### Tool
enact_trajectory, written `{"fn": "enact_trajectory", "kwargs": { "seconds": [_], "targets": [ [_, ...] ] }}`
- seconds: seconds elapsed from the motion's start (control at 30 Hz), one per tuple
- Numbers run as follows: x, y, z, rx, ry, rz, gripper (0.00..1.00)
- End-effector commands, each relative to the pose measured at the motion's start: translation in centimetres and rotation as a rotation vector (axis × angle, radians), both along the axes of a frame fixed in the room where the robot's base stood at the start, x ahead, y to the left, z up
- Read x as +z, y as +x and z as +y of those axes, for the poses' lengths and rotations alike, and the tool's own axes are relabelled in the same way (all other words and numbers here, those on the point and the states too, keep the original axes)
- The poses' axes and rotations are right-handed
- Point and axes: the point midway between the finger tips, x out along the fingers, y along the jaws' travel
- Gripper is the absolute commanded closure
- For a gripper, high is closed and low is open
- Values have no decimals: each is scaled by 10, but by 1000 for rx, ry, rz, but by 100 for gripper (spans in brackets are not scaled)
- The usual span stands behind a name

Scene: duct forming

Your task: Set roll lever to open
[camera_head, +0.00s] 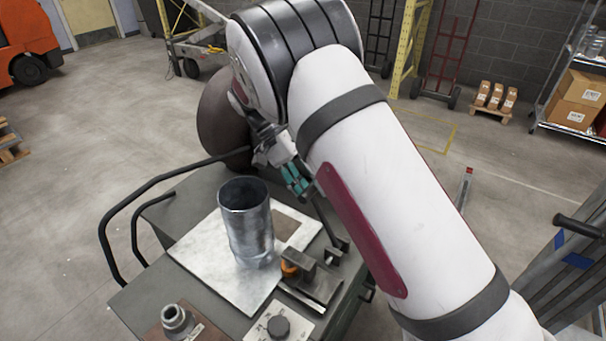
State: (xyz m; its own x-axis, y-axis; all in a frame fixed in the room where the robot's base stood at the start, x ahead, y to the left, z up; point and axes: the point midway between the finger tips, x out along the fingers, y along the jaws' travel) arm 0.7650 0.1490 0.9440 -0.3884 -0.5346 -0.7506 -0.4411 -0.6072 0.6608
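A dark lever (326,222), which looks like the roll lever, stands tilted at the right side of the grey bench. Its upper end is close to my gripper (297,182), and my white arm covers part of that area. My gripper has teal fingertips and hangs above the bench, right of the metal duct. I cannot tell whether the fingers touch the lever or how far apart they are. The grey metal duct cylinder (246,220) stands upright on a pale metal sheet (205,255).
A dark block (318,283) and an orange part (289,269) sit right of the duct. A round black knob (278,327) and a metal fitting (176,319) are at the front. A black handrail (132,205) lines the left side.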

Motion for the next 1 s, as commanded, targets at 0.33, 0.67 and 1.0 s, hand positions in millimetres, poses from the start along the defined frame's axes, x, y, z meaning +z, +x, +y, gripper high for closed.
{"fn": "enact_trajectory", "kwargs": {
  "seconds": [0.33,0.67,1.0],
  "targets": [
    [41,23,31,1,2,-3,60],
    [75,41,54,1,0,1,60],
    [86,45,62,0,0,2,60]
  ]
}}
